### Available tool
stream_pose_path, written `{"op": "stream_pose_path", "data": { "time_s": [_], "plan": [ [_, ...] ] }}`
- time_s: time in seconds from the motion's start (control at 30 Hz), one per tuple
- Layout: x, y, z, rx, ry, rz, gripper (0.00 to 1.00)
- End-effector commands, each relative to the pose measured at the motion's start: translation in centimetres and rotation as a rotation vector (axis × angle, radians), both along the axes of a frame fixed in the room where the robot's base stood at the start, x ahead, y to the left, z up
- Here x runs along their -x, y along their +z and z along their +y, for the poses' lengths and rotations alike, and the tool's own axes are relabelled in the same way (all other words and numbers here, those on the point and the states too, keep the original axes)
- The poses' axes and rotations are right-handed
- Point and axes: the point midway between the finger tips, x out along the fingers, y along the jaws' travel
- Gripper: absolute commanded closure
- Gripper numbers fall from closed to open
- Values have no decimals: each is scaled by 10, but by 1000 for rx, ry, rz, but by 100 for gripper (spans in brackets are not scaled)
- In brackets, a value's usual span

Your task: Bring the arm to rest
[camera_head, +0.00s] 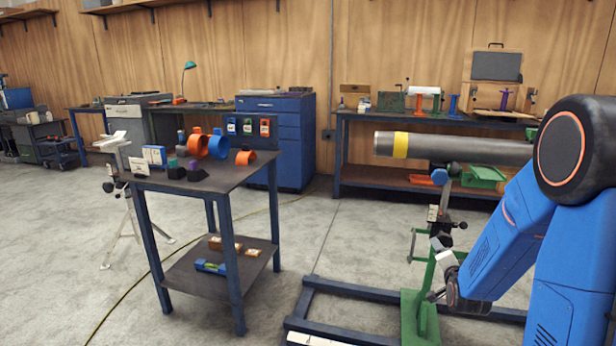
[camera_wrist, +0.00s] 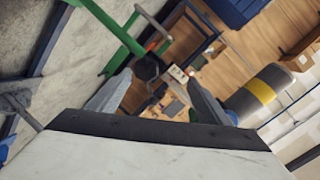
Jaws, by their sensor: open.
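My gripper (camera_wrist: 155,88) is open in the wrist view. Its two grey fingers stand apart, and nothing is held between them. In the head view my blue arm is bent down at the right side, with its wrist low beside the green pipe stand (camera_head: 420,305). The fingers are small there and hard to make out. The grey pipe (camera_head: 470,149) with a yellow band (camera_head: 400,145) lies level above the wrist. The pipe also shows at the right of the wrist view (camera_wrist: 240,104), apart from the fingers.
A dark table (camera_head: 225,181) at left holds orange and blue clamp rings and small parts, with more on its lower shelf (camera_head: 190,280). A workbench (camera_head: 365,113) and a blue cabinet (camera_head: 290,150) stand along the wooden wall.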

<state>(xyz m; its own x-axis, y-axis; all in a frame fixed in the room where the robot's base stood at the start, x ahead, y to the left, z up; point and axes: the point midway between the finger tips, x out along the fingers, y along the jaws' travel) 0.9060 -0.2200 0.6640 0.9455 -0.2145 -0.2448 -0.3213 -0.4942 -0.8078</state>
Motion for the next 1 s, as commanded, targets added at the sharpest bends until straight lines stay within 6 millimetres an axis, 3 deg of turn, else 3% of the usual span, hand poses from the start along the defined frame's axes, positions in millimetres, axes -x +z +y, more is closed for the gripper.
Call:
{"op": "stream_pose_path", "data": {
  "time_s": [0.03,0.47,0.77,1.0],
  "plan": [
    [6,10,7,24,15,27,28],
    [78,53,60,230,181,321,28],
    [154,75,95,370,334,510,28],
    [227,88,118,479,477,651,28]
  ]
}}
